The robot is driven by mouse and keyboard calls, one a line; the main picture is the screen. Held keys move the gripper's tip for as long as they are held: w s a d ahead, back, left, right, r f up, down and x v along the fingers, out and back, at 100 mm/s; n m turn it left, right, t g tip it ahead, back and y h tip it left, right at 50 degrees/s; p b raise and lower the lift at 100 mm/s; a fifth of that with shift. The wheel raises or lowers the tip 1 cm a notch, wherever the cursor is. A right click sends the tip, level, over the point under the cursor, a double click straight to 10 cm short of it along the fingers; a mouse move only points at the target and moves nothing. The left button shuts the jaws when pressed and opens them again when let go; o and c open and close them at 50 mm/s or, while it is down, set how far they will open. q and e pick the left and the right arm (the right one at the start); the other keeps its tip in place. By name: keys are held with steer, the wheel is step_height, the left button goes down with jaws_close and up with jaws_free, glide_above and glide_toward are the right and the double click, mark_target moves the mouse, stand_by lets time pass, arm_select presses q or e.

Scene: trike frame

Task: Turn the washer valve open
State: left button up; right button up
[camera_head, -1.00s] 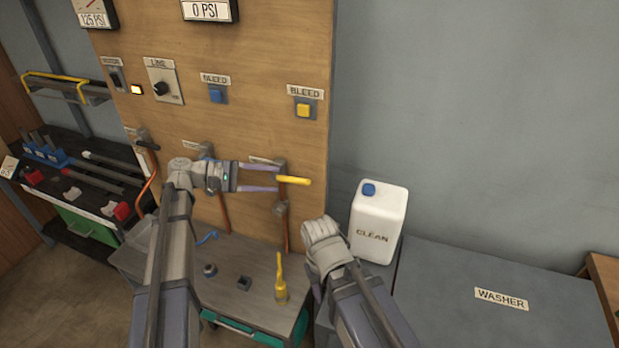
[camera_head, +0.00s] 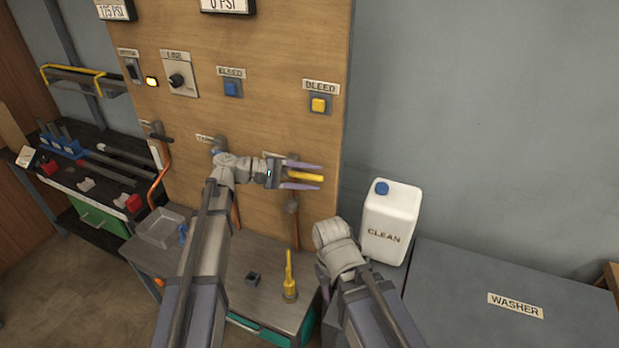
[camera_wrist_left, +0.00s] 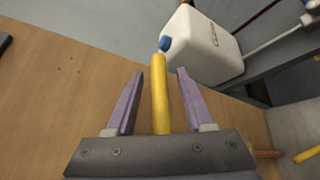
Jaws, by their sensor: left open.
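The yellow valve handle (camera_head: 306,176) sticks out sideways from a pipe on the wooden board, above a copper pipe. Its label is mostly hidden behind my arm. My left gripper (camera_head: 321,176) is open, with one finger above the handle and one below it. In the left wrist view, the yellow handle (camera_wrist_left: 159,95) runs between the two purple fingers of my left gripper (camera_wrist_left: 156,72), with a gap on both sides.
A white CLEAN jug (camera_head: 391,224) stands beside the grey WASHER cabinet (camera_head: 470,300). A yellow-handled tool (camera_head: 289,275) stands on the grey bench (camera_head: 215,285) below the board. A blue button (camera_head: 232,89) and a yellow button (camera_head: 319,105) sit above my gripper.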

arm_select(q)
jaws_close()
stand_by(0.3)
stand_by(1.1)
